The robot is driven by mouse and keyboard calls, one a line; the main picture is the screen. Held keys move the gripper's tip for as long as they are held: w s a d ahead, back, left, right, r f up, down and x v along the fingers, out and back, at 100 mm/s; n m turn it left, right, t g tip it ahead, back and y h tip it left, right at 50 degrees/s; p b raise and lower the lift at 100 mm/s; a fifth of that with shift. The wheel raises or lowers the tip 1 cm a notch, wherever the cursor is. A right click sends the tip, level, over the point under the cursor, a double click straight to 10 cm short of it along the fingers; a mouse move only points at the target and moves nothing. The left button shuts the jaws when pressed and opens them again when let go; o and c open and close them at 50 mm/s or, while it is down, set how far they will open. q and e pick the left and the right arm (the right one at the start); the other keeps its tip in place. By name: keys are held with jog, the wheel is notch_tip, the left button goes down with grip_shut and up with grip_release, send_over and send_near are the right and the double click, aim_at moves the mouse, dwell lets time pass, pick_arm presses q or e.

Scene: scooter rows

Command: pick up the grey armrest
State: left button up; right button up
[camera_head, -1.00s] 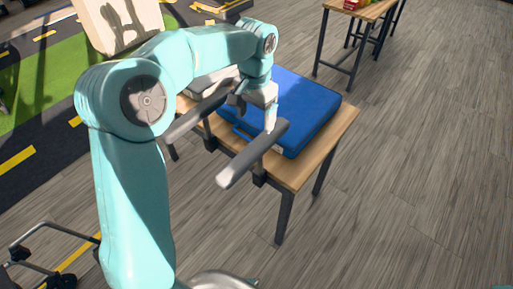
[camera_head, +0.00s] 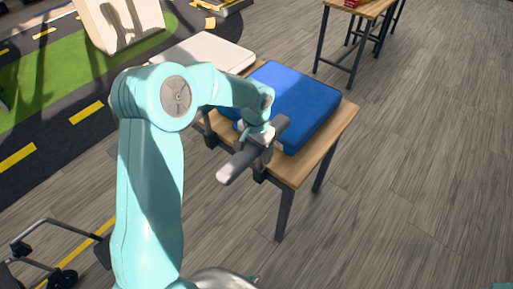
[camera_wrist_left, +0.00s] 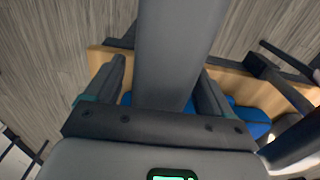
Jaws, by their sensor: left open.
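The grey armrest (camera_head: 237,165) is a long rounded bar at the front edge of a wooden table (camera_head: 341,124), beside a blue cushion (camera_head: 298,92). My left gripper (camera_head: 261,138) is over the armrest's middle and hides part of it in the head view. In the left wrist view the armrest (camera_wrist_left: 172,50) runs between the two open fingers of the left gripper (camera_wrist_left: 161,88), with a gap visible on each side. My left arm hides part of the table's left side. My right gripper is not in view.
A white cushion (camera_head: 207,50) lies left of the blue one. Another wooden table (camera_head: 362,11) stands at the back. A wheeled black frame (camera_head: 60,262) stands at the lower left. The wooden floor on the right is clear.

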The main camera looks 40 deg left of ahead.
pick_arm(q)
jog(key=shift+w, duration=0.1)
jog(key=c, duration=1.4)
jog(key=shift+r, duration=0.1)
